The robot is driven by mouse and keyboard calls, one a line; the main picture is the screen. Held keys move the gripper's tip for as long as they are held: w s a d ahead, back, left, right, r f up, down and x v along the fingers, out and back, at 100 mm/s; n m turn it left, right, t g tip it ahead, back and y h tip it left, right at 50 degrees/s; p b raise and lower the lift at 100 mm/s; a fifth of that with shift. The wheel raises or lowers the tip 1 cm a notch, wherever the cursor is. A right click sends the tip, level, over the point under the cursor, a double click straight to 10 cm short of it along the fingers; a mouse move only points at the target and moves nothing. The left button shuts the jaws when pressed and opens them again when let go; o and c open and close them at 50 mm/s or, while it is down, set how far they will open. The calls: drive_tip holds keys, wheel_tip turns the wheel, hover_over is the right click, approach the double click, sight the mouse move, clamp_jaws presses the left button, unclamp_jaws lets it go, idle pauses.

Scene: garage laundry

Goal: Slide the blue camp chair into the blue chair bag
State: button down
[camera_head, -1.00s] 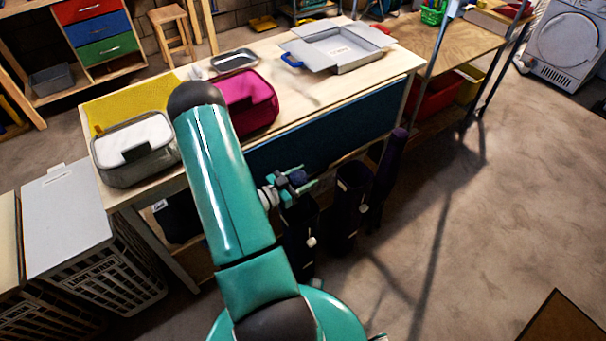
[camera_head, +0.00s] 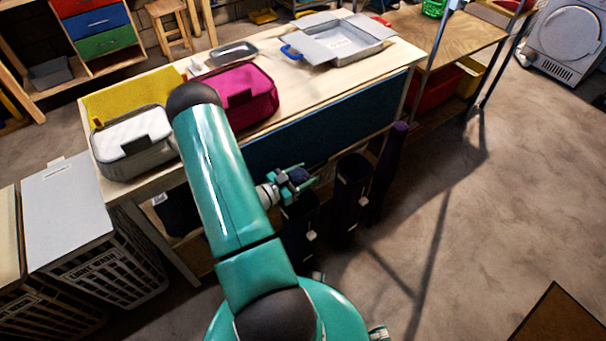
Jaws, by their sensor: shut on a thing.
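My gripper (camera_head: 306,178) is shut on the blue camp chair (camera_head: 299,176), whose dark blue top end shows between the teal fingers. Below it stands a dark upright chair bag (camera_head: 300,222) with a small white tag, in front of the table. The chair's top end is at or just above this bag's mouth. The chair's lower part is hidden, and shadow and the fingers hide how far it is inside. The bag's blue colour is hard to make out in the shade.
Right of it stand a dark open-topped bag (camera_head: 352,185) and a slim purple-topped roll (camera_head: 397,145), close together. The table (camera_head: 300,98) with a pink case (camera_head: 247,95) is behind. Laundry baskets (camera_head: 125,262) are at left.

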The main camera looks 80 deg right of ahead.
drive_tip(key=shift+c, duration=2.2)
unclamp_jaws()
drive_tip(key=shift+a+f, duration=0.1)
drive_tip(key=v, duration=1.3)
drive_tip(key=shift+w+a, duration=0.2)
drive_tip(key=shift+w, duration=0.1)
